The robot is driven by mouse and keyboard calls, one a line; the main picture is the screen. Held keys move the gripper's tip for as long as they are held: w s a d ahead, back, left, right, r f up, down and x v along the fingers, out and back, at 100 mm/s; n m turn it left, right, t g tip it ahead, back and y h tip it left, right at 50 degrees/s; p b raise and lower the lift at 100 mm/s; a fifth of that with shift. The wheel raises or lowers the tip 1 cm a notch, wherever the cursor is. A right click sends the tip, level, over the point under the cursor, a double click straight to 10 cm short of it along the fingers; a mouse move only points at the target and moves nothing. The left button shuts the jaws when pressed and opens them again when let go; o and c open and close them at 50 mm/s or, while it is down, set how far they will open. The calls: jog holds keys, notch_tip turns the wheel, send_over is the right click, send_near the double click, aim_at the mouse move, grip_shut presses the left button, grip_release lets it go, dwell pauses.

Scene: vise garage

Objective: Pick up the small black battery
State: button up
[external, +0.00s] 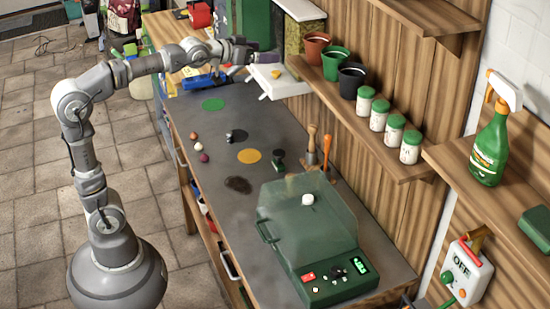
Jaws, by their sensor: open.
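My gripper (256,88) is at the far end of the bench, high up by the back wall. Its two white fingers stand apart and point down to the left, with nothing seen between them. The small black battery cannot be told for certain at this size. A small black item (279,155) lies on the bench right of the yellow disc, and small dark pieces (338,271) sit on the front panel of the green case (318,291). My gripper is well away from all of these.
Two upright tools (326,152) stand at the back. A shelf with pots (336,64) and jars (379,115) overhangs the right side.

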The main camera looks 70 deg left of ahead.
jog(key=s+d+r+m+h, duration=0.1)
jog(key=s+d+r, duration=0.2)
jog(key=r, duration=0.1)
jog(key=s+d+r, duration=0.3)
jog(key=s+r, duration=0.1)
jog(key=s+d+r+m+h, duration=0.1)
jog(key=s+d+r, duration=0.2)
jog(key=r, duration=0.1)
jog(key=shift+s+d+m+t+h, duration=0.1)
jog(key=shift+s+m+t+h, duration=0.1)
jog(key=shift+m+t+h, duration=0.15)
jog(key=shift+c, duration=1.3)
jog(key=shift+s+d+r, duration=0.15)
jog(key=shift+s+r, duration=0.05)
jog(key=shift+s, duration=0.05)
jog(key=c, duration=0.3)
jog(key=shift+c, duration=1.2)
